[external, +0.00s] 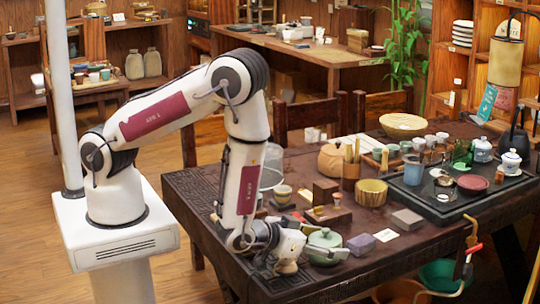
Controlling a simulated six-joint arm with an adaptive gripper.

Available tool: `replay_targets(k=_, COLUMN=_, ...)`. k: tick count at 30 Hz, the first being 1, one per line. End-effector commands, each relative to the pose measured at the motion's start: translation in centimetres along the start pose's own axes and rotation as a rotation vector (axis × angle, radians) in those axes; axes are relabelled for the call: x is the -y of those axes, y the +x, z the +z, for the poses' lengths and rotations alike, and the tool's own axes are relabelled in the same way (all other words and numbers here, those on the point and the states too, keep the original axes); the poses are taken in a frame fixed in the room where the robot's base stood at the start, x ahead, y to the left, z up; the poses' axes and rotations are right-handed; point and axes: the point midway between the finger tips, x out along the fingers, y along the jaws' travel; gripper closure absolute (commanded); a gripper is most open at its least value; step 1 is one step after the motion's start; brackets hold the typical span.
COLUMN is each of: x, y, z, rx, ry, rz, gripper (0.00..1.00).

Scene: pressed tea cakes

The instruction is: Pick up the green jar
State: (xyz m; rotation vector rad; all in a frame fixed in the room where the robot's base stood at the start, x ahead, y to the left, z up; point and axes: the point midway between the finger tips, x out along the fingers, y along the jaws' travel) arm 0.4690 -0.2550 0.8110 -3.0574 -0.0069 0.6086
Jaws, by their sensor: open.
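The green jar (325,238) is a squat, pale green lidded pot standing upright on the dark table (375,262) near its front edge. My gripper (326,251) is low over the table, pointing right, right at the jar. It is open, and one finger crosses in front of the jar's lower part. The other finger is hard to make out, so I cannot tell whether the jar is between the jaws or touched by them.
A purple-grey block (361,244) and a white card (386,235) lie just right of the jar. Wooden blocks (326,214) stand close behind it.

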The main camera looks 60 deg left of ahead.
Motion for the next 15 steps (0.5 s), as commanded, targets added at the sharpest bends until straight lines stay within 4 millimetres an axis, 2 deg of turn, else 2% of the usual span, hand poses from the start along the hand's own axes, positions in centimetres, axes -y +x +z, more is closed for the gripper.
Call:
replay_targets(k=5, x=0.00, y=-0.02, z=0.00, rx=0.000, ry=0.000, rz=0.000, gripper=0.26)
replay_targets(k=12, x=-0.01, y=-0.02, z=0.00, rx=0.000, ry=0.000, rz=0.000, gripper=0.88)
replay_targets(k=13, x=-0.01, y=-0.02, z=0.00, rx=0.000, ry=0.000, rz=0.000, gripper=0.94)
replay_targets(k=15, x=-0.03, y=-0.02, z=-0.09, rx=-0.002, ry=-0.001, rz=0.000, gripper=0.94)
